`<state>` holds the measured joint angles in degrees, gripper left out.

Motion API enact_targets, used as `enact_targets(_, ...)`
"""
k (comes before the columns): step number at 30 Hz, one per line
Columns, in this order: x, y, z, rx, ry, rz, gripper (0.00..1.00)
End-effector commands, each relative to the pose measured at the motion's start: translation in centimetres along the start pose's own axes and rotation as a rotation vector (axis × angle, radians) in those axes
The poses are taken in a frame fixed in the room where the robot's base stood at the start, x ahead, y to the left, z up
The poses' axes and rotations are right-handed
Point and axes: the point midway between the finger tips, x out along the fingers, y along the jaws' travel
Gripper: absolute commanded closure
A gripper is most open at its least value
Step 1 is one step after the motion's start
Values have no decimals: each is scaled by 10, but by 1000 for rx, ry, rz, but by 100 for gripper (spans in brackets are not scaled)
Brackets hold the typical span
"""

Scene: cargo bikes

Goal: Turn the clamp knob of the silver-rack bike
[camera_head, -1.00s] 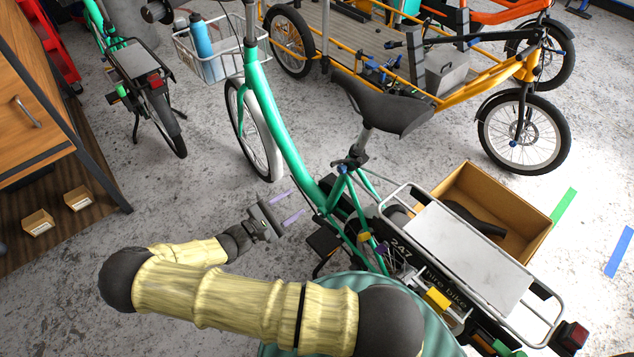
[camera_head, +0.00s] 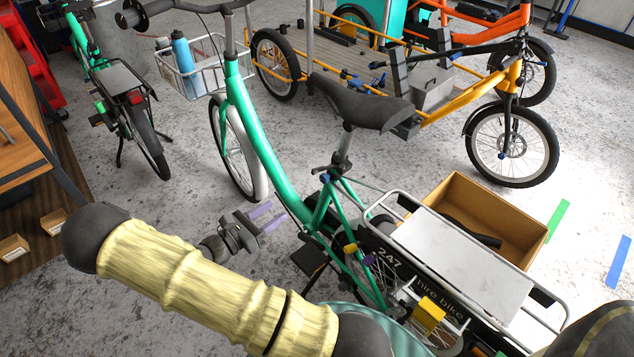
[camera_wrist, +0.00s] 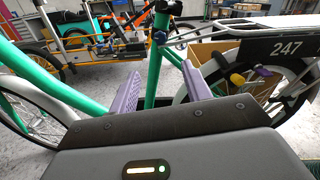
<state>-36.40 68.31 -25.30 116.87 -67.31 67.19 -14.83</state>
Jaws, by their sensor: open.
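The green hire bike (camera_head: 262,150) with the silver rack (camera_head: 470,246) stands across the middle of the head view, marked 247. A small blue knob (camera_head: 325,178) sits at its seat-post clamp under the black saddle; in the wrist view the blue knob (camera_wrist: 160,37) shows above and between my fingers. Yellow and purple parts (camera_head: 368,259) sit lower, near the rear wheel. My gripper (camera_head: 267,216) is open and empty, left of the seat tube. Its purple fingers (camera_wrist: 160,90) point towards the frame, with the green seat tube behind the gap. No contact with the knob shows.
A cardboard box (camera_head: 525,215) stands behind the rack. A yellow cargo bike (camera_head: 450,95) is behind, and another green bike (camera_head: 125,90) at the left. A wooden cabinet (camera_head: 20,150) edges the left side. Grey floor left of the frame is mostly clear.

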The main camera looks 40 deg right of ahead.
Motion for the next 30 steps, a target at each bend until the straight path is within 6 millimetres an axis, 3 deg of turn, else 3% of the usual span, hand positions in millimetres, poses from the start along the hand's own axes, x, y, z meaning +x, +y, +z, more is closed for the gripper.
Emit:
enact_targets(8, 17, 0, -1, 3, 0, -2, 52)
enact_targets(30, 145, 0, -2, 4, 1, -3, 52)
